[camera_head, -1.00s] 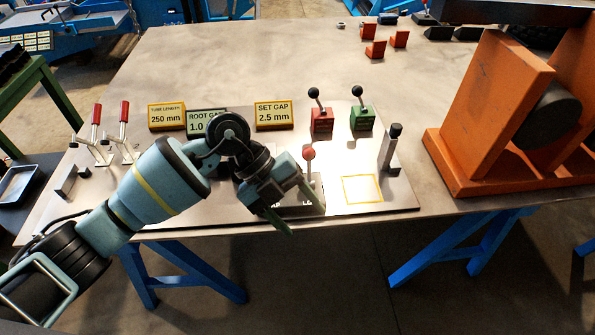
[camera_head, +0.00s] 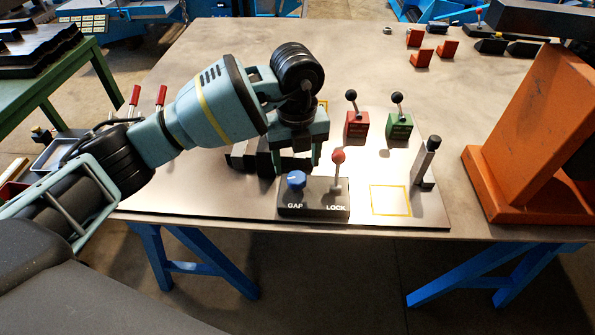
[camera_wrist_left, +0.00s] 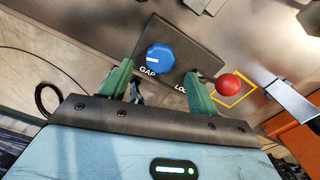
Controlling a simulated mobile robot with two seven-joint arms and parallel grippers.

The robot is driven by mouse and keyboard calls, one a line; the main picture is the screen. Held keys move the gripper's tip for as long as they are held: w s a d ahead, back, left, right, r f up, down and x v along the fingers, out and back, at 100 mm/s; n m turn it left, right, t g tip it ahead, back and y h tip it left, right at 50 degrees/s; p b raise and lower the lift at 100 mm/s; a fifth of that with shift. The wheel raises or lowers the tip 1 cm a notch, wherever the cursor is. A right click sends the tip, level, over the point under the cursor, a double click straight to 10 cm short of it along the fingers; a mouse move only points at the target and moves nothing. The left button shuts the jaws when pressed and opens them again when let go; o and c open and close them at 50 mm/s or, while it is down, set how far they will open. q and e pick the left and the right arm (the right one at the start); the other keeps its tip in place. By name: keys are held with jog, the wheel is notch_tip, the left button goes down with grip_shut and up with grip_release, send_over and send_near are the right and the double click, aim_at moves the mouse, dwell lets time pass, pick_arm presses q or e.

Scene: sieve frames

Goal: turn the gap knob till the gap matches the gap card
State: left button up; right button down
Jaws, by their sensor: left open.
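The blue gap knob (camera_head: 296,180) with a white mark stands on a black box (camera_head: 313,211) labelled GAP and LOCK. It also shows in the left wrist view (camera_wrist_left: 160,58). My left gripper (camera_head: 298,160) is open and points down just behind the knob in the head view. In the wrist view its two green fingers (camera_wrist_left: 158,88) are apart, with the knob beyond and between their tips, not gripped. The gap cards are hidden behind my left arm, apart from a yellow edge (camera_head: 323,104). My right gripper is not in view.
The red-balled lock lever (camera_head: 338,158) stands right beside the knob, close to one finger in the wrist view. Red (camera_head: 356,124) and green (camera_head: 399,125) lever boxes stand behind. A yellow square (camera_head: 390,200) and a grey post (camera_head: 427,162) are at right.

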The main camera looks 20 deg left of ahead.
aim_at(297, 177)
pick_arm(q)
jog(key=shift+f, duration=2.2)
jog(key=c, duration=1)
